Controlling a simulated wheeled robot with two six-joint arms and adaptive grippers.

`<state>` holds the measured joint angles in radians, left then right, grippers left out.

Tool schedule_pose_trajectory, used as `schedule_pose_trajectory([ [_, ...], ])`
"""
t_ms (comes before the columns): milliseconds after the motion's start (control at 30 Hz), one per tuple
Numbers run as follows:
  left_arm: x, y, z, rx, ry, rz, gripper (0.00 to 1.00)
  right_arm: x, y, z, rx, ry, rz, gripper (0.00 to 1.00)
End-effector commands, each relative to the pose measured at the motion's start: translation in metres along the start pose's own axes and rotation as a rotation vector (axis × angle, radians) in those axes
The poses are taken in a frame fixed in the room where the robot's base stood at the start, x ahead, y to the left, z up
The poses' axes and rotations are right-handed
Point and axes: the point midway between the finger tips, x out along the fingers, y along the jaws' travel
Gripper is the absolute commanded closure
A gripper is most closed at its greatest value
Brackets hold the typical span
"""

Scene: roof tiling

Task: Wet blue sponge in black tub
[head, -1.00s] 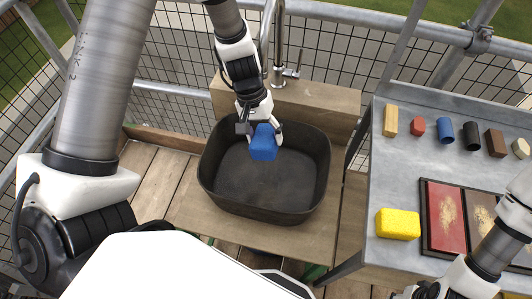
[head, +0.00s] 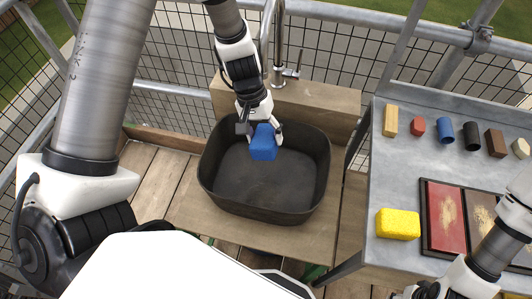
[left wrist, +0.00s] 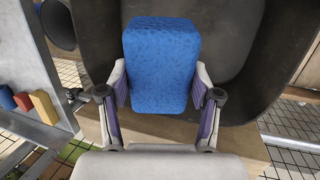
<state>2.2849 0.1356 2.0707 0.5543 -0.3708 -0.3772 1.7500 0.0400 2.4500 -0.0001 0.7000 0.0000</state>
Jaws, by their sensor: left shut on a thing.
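The blue sponge (head: 263,147) is held by my left gripper (head: 260,132) over the far part of the black tub (head: 262,205). In the left wrist view the sponge (left wrist: 161,62) sits between the two fingers, which press on its sides, with the dark tub (left wrist: 235,45) behind it. The sponge's face looks mottled blue. I cannot tell its exact height above the tub's floor. The tub's floor looks dark, and I cannot make out water. My right gripper (head: 428,291) shows only partly at the bottom edge, and its fingers cannot be made out.
A tap (head: 279,50) stands behind the tub on a wooden block (head: 320,105). A grey table (head: 395,175) at the right holds a yellow sponge (head: 398,224), a tray (head: 425,235) with red and brown panels, and several small coloured blocks. Metal railings stand behind.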

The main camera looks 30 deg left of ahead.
Motion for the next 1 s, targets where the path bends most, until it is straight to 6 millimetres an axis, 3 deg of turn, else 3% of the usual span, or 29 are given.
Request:
schedule_pose_trajectory([
  [367,0.0,0.0,0.0,0.0,0.0,0.0,0.64,0.0,0.0,0.0,0.0,0.0,0.0,0.6],
  [733,-0.037,0.01,0.006,0.001,0.001,0.0,0.64,-0.033,0.0,0.0,0.0,0.0,0.0,0.6],
  [1000,-0.038,0.01,0.006,0.0,0.0,0.0,0.64,-0.033,0.0,0.0,0.0,0.0,0.0,0.6],
])
